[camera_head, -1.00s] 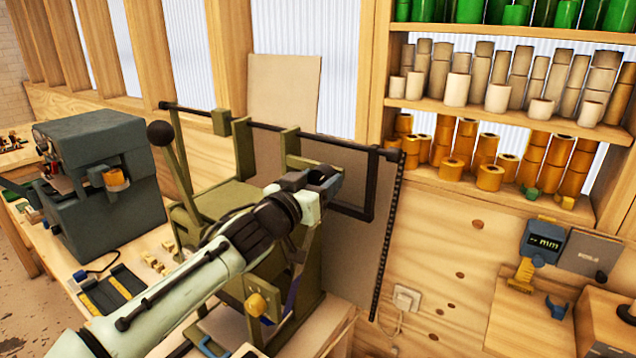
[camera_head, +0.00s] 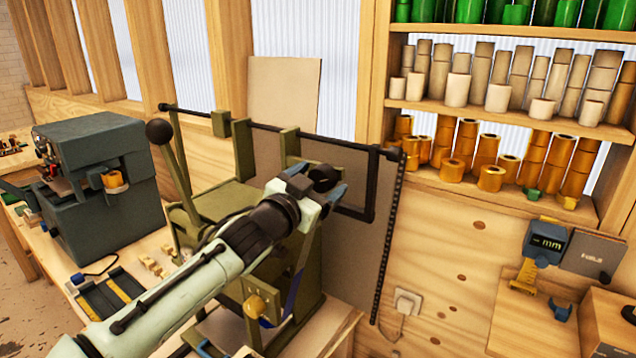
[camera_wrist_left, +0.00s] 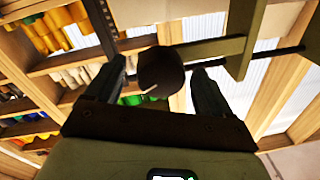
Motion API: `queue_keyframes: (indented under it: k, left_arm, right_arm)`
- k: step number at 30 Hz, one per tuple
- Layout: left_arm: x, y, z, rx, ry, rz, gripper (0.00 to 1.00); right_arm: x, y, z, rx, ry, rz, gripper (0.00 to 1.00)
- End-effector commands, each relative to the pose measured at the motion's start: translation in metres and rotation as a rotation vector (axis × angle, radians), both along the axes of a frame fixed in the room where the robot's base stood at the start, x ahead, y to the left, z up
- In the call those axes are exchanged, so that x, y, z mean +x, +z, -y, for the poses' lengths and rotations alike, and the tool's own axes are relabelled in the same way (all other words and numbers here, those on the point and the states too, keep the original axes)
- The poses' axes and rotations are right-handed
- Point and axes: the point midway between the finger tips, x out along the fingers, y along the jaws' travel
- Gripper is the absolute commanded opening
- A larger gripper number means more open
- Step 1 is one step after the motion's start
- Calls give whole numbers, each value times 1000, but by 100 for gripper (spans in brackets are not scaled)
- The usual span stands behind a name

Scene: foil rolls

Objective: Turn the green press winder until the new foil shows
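The olive green press (camera_head: 225,200) stands on the bench, with a tall lever ending in a black ball (camera_head: 159,132). My left gripper (camera_head: 322,184) is at the press's right side, reaching in over its front. A dark round knob (camera_head: 324,173) sits between its fingers. In the left wrist view the knob (camera_wrist_left: 160,72) shows between the two spread fingers, with narrow gaps visible beside it, so the gripper looks open around it. I cannot tell whether this knob is the winder's. My forearm hides part of the press. My right gripper is not in view.
A grey machine (camera_head: 100,195) with an orange roll stands to the left. Shelves with gold rolls (camera_head: 490,177), beige rolls and green rolls are at the back right. A blue-grey device with a display (camera_head: 545,243) is at the right. A dark chain (camera_head: 388,235) hangs beside the press.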

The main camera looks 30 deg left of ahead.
Motion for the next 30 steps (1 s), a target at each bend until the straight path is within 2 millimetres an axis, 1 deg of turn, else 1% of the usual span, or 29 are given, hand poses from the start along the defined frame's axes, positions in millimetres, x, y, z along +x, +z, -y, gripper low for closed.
queue_keyframes:
  k: [7, 11, 14, 21, 24, 27, 30]
  left_arm:
    - [-2, 1, 0, -1, -1, 2, 82]
    - [-14, 1, 0, -2, -1, 3, 82]
    - [-33, 0, 1, 0, -1, 4, 82]
    - [-88, -2, 0, -3, -2, 5, 82]
    - [-107, -3, 0, -2, -3, 4, 82]
    - [-121, -3, 0, -1, -1, 3, 82]
    - [-130, -4, 0, -1, -1, 2, 82]
  right_arm:
    - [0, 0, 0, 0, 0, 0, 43]
    - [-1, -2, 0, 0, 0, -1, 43]
    - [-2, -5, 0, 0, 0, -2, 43]
    - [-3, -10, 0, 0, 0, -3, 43]
    - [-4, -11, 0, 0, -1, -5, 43]
    - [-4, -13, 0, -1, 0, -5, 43]
    - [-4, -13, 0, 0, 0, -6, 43]
